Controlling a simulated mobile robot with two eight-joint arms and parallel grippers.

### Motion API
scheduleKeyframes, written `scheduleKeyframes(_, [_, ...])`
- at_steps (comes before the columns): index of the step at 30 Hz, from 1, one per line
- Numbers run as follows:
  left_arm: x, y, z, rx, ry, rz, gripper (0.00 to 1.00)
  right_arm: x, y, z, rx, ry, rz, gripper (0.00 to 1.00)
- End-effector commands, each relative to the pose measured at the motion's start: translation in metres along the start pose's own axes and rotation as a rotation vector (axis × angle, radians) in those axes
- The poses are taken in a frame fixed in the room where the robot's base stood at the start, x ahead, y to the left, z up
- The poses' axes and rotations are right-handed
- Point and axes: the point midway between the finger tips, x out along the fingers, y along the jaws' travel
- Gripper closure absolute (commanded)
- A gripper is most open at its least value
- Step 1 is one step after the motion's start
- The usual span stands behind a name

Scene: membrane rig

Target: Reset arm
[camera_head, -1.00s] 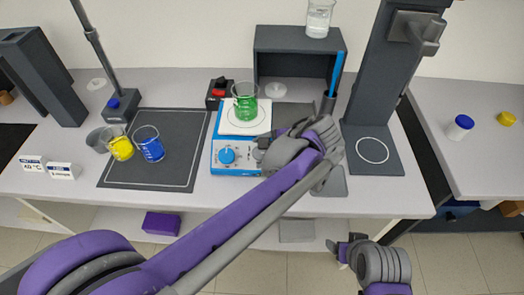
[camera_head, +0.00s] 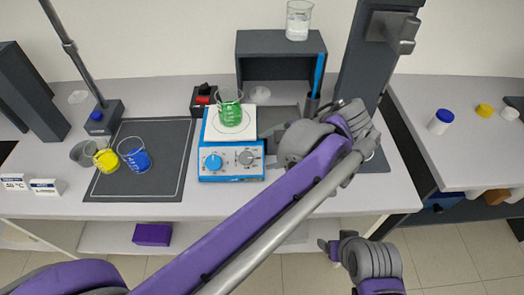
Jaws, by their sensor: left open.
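My left arm reaches in from the lower left across the bench. Its gripper (camera_head: 338,106) is over the right part of the bench, in front of the dark tower; it is open, and its fingers are partly hidden by its own wrist. I see nothing held in it. My right gripper (camera_head: 330,247) is low at the bottom right, in front of the bench and over the floor; its jaw state is unclear.
A hotplate (camera_head: 214,165) bears a beaker of green liquid (camera_head: 230,114). Yellow (camera_head: 107,160) and blue (camera_head: 138,160) beakers stand on a dark mat (camera_head: 165,180). A dark shelf (camera_head: 277,43) bears a clear beaker (camera_head: 299,20). A dark tower (camera_head: 370,55) stands behind my left gripper.

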Motion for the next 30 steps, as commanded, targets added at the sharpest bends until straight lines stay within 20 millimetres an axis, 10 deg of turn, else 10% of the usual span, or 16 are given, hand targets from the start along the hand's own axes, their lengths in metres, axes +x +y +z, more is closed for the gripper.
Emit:
scheduleKeyframes(20, [0.002,0.001,0.007,-0.018,0.006,0.015,0.21,0.000,0.000,0.000,0.000,0.000,0.000,0.24])
scheduleKeyframes(30, [0.097,0.061,0.110,-0.485,0.178,0.298,0.21,-0.007,0.000,-0.006,0.000,0.004,0.000,0.24])
